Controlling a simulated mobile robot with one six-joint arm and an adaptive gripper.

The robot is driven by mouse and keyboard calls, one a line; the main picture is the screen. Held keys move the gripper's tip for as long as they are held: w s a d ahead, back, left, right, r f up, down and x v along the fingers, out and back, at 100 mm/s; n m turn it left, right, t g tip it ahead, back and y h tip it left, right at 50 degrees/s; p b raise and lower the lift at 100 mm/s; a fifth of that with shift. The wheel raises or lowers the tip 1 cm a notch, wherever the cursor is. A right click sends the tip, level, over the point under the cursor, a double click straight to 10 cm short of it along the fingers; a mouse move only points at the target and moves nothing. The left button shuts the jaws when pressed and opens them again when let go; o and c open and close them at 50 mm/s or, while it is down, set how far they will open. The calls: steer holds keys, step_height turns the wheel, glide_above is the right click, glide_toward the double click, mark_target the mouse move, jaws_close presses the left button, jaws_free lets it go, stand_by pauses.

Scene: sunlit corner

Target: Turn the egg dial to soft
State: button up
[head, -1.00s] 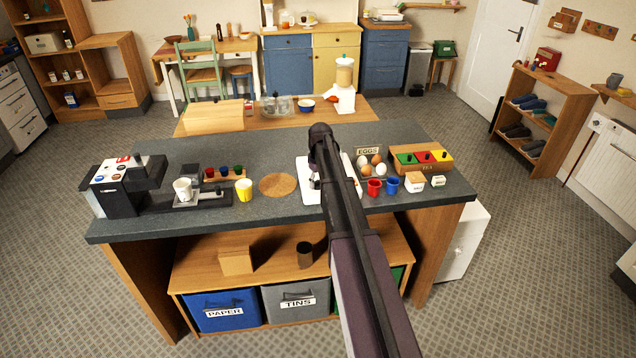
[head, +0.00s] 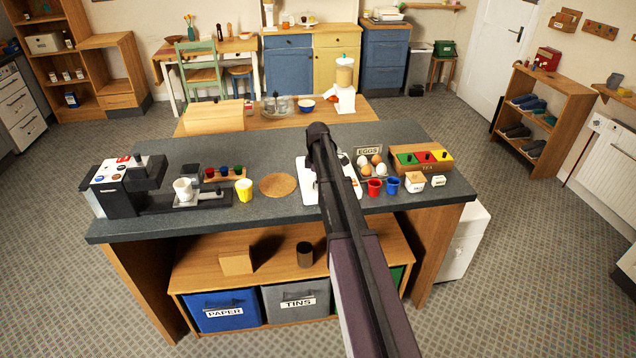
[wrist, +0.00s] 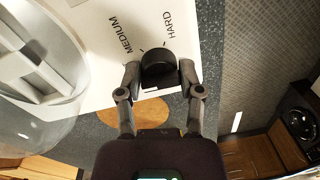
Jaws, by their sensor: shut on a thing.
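The egg dial (wrist: 158,66) is a round black knob on the white face of the egg cooker (wrist: 105,30). My gripper (wrist: 160,75) is shut on the dial, with a finger on either side of it. The words MEDIUM and HARD are printed on the face beyond the knob; no SOFT mark can be read. In the head view, my arm hides the dial and most of the cooker, leaving some white body (head: 309,190) showing to its left.
A clear dome (wrist: 35,85) is close on the left in the wrist view. On the worktop, a cork mat (head: 279,185) and yellow cup (head: 243,190) lie left of my arm. Eggs (head: 371,161), a red cup (head: 374,187) and a blue cup (head: 392,185) stand right.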

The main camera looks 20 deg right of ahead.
steer(key=shift+n, duration=0.4)
steer(key=o, duration=1.1)
steer(key=shift+m, duration=0.4)
